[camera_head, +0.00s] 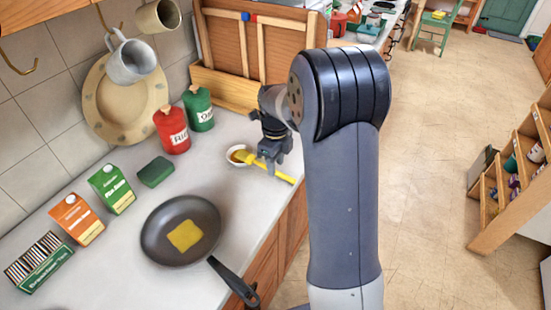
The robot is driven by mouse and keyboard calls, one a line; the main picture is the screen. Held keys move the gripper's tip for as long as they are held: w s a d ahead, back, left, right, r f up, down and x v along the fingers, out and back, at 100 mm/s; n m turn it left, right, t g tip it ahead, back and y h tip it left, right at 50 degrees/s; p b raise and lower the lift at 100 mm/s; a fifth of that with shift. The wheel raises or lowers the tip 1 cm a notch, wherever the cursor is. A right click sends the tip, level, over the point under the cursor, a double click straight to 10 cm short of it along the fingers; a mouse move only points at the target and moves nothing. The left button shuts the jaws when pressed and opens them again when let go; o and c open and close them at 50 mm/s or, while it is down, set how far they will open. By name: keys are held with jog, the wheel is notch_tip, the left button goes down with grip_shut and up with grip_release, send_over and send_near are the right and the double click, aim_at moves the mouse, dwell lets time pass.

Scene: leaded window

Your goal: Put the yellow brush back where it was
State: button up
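The yellow brush (282,175) is at the right edge of the counter, with its handle pointing toward the front edge. Its head is at a small white bowl (230,158) holding something brown; I cannot tell if it touches the contents. My gripper (270,168) points down at the middle of the brush, and its fingers hide part of the handle. I cannot tell whether the fingers are closed on the handle or only around it.
A dark pan (160,243) with a yellow piece (185,236) stands on the counter (110,275). Mugs hang above. A wooden box (225,90) stands behind.

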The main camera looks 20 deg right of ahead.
notch_tip(320, 180, up, 13)
dwell(0.4)
notch_tip(320, 180, down, 12)
jog(key=shift+r+p, duration=0.1)
jog(key=shift+p, duration=0.2)
dwell(0.6)
